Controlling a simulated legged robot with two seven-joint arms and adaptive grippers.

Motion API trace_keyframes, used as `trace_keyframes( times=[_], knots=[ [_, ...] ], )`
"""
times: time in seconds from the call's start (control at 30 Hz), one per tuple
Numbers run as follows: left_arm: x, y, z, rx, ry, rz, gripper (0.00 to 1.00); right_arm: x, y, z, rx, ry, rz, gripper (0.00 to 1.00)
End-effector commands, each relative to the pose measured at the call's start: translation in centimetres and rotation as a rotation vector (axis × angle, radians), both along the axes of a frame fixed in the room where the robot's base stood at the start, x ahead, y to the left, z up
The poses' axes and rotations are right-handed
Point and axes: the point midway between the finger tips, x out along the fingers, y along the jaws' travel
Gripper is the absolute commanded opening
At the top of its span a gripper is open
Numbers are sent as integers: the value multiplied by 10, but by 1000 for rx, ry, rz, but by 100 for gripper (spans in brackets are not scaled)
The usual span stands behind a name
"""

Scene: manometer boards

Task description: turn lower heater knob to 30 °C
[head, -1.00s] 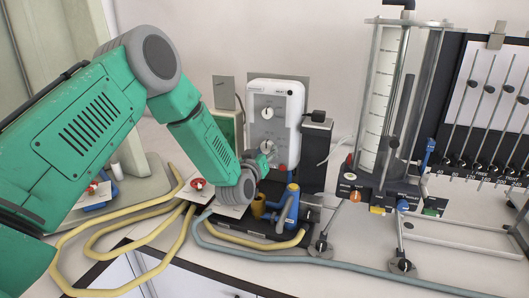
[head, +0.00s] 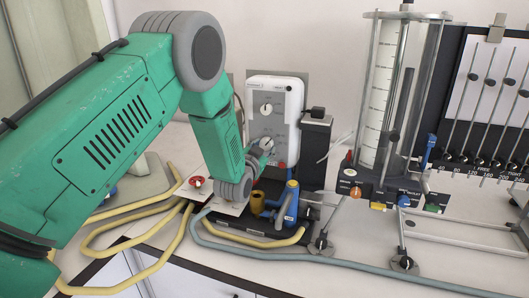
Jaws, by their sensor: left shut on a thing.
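The heater (head: 283,90) is a white upright box at the back, with an upper knob (head: 266,109) and a lower knob (head: 267,143) on its front. My left gripper (head: 262,147) is at the lower knob, its fingers closed on it. The scale marks around the lower knob are too small to read, and the gripper partly covers them. My right gripper is not in view.
A blue valve (head: 291,203) and a brass fitting (head: 257,203) stand just below the gripper. A red knob (head: 196,182) lies to the left. A clear measuring cylinder (head: 380,95) stands to the right. Yellow hoses (head: 130,233) cross the bench front.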

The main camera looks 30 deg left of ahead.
Motion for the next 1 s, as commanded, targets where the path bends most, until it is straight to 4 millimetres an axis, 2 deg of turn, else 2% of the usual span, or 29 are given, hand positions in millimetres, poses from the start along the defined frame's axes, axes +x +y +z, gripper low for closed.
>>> trace_keyframes(
  times=[0.4,0.93,0.97,1.0],
  knots=[
    [1,0,2,184,39,-1,7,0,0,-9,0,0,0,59],
    [1,0,2,208,46,-2,7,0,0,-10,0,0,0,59],
    [1,0,2,208,46,-2,39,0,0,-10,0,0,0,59],
    [1,0,2,207,46,-2,53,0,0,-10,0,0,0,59]
  ],
)
